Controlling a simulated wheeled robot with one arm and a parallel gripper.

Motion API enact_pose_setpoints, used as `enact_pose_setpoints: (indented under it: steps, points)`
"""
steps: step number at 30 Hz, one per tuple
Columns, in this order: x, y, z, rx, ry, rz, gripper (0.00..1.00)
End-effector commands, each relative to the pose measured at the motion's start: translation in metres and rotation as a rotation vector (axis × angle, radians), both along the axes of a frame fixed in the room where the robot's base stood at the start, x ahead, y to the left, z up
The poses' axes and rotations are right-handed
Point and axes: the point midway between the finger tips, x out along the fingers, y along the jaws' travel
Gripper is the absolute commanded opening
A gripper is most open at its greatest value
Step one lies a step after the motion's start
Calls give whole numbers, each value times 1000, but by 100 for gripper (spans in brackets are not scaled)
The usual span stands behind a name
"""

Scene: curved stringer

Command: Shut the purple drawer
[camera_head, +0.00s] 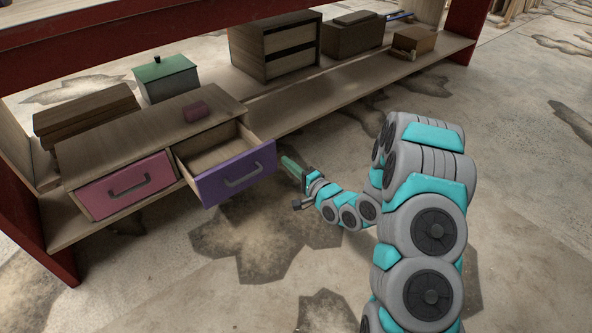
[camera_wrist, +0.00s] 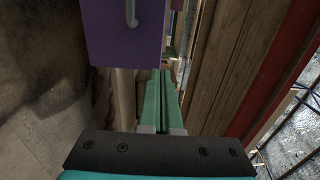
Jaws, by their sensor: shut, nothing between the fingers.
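The purple drawer (camera_head: 236,174) is pulled out of the right side of a low wooden cabinet, and its inside looks empty. A grey handle (camera_head: 243,176) is on its front. In the wrist view the purple front (camera_wrist: 122,35) fills the upper left, with part of its handle showing. My gripper (camera_head: 287,165) is just to the right of the drawer front, apart from the handle. In the wrist view its green fingers (camera_wrist: 162,95) are together with nothing between them, close below the drawer's edge.
A pink drawer (camera_head: 127,186) beside it is closed. A green box (camera_head: 165,79) and a wooden drawer unit (camera_head: 275,45) stand on the low shelf (camera_head: 300,106). The floor in front is clear.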

Motion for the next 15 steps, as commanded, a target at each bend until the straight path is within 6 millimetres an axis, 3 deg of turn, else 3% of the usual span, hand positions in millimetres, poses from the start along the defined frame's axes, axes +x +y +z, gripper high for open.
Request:
enact_pose_setpoints:
  steps: [9, 15]
  points:
    - [45, 30, 0, -2, -4, 1, 0]
    - [62, 42, 0, -1, -2, 0, 0]
